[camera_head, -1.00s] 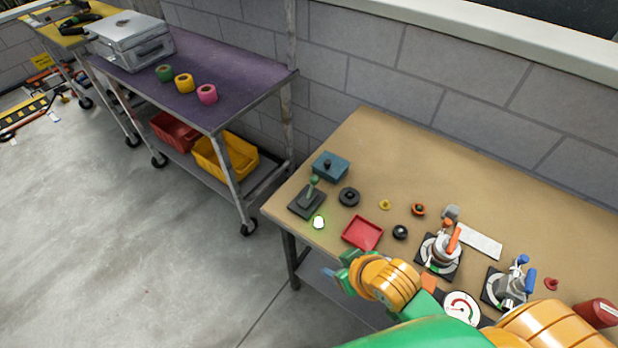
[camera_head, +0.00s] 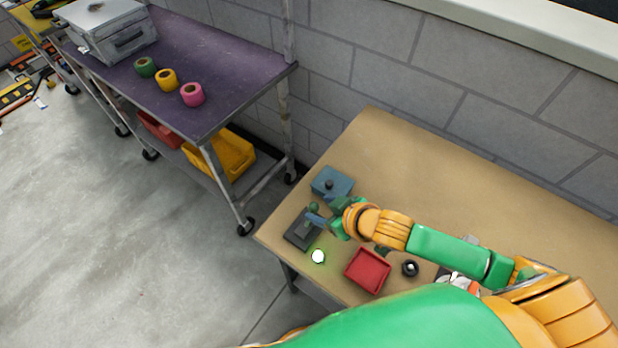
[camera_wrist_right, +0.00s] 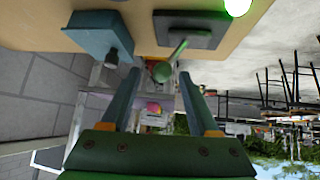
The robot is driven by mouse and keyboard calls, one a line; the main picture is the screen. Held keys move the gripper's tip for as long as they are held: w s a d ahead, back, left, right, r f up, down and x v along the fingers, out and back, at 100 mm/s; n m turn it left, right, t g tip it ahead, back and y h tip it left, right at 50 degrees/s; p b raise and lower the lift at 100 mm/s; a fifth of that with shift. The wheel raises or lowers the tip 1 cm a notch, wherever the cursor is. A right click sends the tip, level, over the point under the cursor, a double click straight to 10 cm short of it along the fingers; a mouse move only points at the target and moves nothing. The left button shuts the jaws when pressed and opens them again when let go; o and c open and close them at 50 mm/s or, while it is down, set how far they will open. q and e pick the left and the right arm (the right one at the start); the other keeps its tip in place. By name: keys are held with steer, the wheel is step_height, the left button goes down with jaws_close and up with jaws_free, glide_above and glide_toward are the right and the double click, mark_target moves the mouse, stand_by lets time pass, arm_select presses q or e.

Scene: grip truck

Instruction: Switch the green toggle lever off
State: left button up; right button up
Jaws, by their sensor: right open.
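The green toggle lever (camera_head: 313,208) stands on a dark square base (camera_head: 299,236) at the left end of the tan table. My right gripper (camera_head: 325,210) is at the lever, coming from the right, open. A round lamp (camera_head: 318,256) in front of the base glows green-white. My left gripper is not in view.
A blue box with a dark knob (camera_head: 331,182) stands close behind the lever; it also shows in the wrist view (camera_wrist_right: 100,35). A red tray (camera_head: 368,270) and a black round part (camera_head: 410,268) lie to the right. My arm hides other parts. A purple-topped cart (camera_head: 215,70) stands left.

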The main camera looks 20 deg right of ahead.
steer(key=shift+w+d, duration=0.1)
steer(key=shift+w, duration=0.25)
steer(key=x, duration=0.6)
steer(key=shift+s+a+f+b, duration=0.2)
steer(key=shift+a+f+b, duration=0.05)
steer(key=shift+a+b, duration=0.15)
steer(key=shift+s+r, duration=0.1)
steer(key=shift+s, duration=0.05)
steer(key=shift+c, duration=1.1)
jaws_close()
steer(key=shift+d, duration=0.1)
